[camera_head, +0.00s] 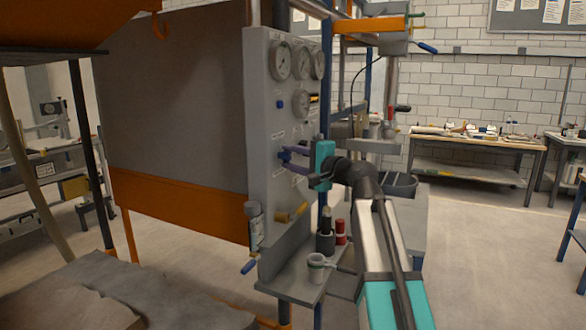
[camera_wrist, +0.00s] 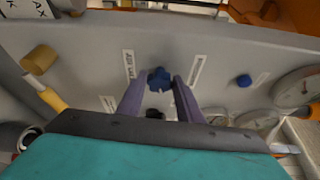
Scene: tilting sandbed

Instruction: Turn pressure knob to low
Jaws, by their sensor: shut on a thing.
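A grey control panel (camera_head: 258,130) stands upright, carrying gauges, labels and knobs. My gripper (camera_head: 284,152) is at the middle of the panel, its purple fingers pointing at the panel face. In the wrist view, my gripper (camera_wrist: 161,84) has its two fingers on either side of a blue lobed knob (camera_wrist: 159,76) and is shut on it. White labels with small print stand beside this knob; I cannot tell which one is the pressure knob's or where its pointer stands. Another blue knob (camera_head: 281,104) sits higher on the panel, also in the wrist view (camera_wrist: 243,80).
Round gauges (camera_head: 280,61) fill the panel's top. A yellow-brown handle (camera_head: 291,213) sticks out below my gripper. A shelf below holds a grey cup (camera_head: 316,266) and a red-capped bottle (camera_head: 340,232). A workbench (camera_head: 470,150) stands at the back; the floor between is clear.

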